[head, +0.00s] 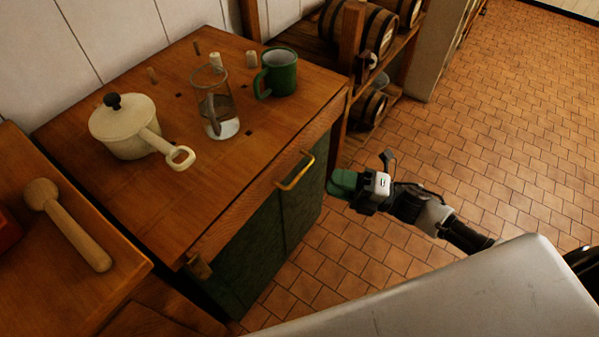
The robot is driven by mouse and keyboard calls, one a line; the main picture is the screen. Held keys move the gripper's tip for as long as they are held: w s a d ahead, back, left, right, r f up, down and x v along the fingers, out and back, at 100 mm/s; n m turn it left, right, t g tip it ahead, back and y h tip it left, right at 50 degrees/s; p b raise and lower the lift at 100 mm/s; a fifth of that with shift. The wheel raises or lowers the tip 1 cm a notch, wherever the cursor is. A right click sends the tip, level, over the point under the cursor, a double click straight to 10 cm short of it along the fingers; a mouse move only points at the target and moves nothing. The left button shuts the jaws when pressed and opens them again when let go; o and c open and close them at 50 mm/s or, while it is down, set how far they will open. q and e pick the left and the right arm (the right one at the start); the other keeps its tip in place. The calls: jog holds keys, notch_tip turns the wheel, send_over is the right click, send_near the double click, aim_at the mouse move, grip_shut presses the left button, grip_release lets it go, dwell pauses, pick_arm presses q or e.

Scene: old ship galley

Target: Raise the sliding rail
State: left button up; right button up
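A long wooden strip (262,195), which looks like the sliding rail, runs along the front edge of the wooden counter (130,205). A brass handle (295,172) is fixed at the front, towards its right end. A wooden block (198,266) sits at the near end. The strip's top looks about level with the counter top. My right gripper (343,183), with green fingers, is to the right of the handle, apart from it, over the tiled floor. Whether its fingers are open or shut does not show clearly. My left gripper is not in view.
A lidded cream pot (125,133), a glass jug (217,105) and a green mug (278,75) stand on the counter among pegs and holes. A wooden pestle (75,230) lies at left. Barrels (372,25) sit on shelves behind. The tiled floor (500,130) at right is clear.

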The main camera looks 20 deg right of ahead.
aim_at(302, 171)
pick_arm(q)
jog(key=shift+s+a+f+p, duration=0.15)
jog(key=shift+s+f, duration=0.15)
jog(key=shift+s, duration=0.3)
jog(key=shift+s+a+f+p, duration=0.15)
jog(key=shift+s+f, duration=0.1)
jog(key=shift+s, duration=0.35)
pick_arm(e)
jog(key=x, duration=0.8)
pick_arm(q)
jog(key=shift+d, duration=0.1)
pick_arm(e)
grip_shut()
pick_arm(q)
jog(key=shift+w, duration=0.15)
